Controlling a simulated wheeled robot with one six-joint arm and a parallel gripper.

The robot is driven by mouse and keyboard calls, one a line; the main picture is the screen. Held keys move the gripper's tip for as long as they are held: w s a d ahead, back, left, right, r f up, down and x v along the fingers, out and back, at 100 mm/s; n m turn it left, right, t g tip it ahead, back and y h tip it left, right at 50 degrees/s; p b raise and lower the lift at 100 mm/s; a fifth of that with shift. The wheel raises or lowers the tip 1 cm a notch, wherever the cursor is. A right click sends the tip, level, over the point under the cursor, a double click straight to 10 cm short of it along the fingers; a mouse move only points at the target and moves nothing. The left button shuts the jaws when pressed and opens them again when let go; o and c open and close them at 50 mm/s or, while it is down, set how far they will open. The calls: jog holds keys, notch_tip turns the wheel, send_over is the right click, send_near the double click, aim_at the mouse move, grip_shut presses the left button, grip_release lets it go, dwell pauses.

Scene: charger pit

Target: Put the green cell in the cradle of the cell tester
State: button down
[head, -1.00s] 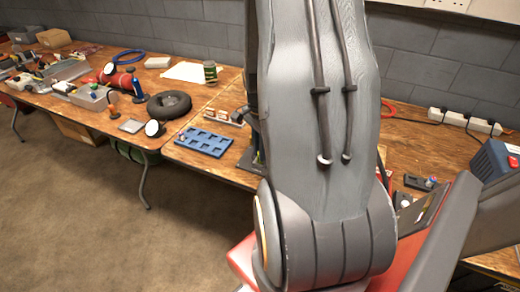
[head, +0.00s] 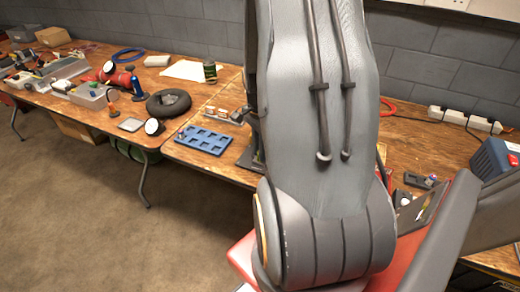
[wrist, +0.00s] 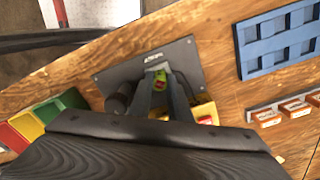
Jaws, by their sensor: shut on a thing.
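In the wrist view my gripper (wrist: 161,90) points down over a dark plate with a small white label, which looks like the cell tester (wrist: 112,79). It is shut on the green cell (wrist: 161,76), whose green and red end shows between the fingertips. The cell is over the plate near the label. I cannot tell whether it touches the cradle, which the fingers and cell hide. In the head view my arm covers the gripper and the cell.
A blue tray with square pockets (wrist: 273,62) lies right of the tester, with red-and-white blocks (wrist: 295,107) below it. A yellow part (wrist: 205,109) sits close beside the fingers. Coloured bins (wrist: 27,122) stand at left. A black tyre (head: 168,104) lies further left in the head view.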

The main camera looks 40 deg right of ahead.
jog(key=shift+f, duration=0.1)
jog(key=c, duration=1.6)
grip_release()
jog(key=shift+o, duration=0.2)
jog(key=shift+r+p, duration=3)
jog(key=shift+r, duration=0.55)
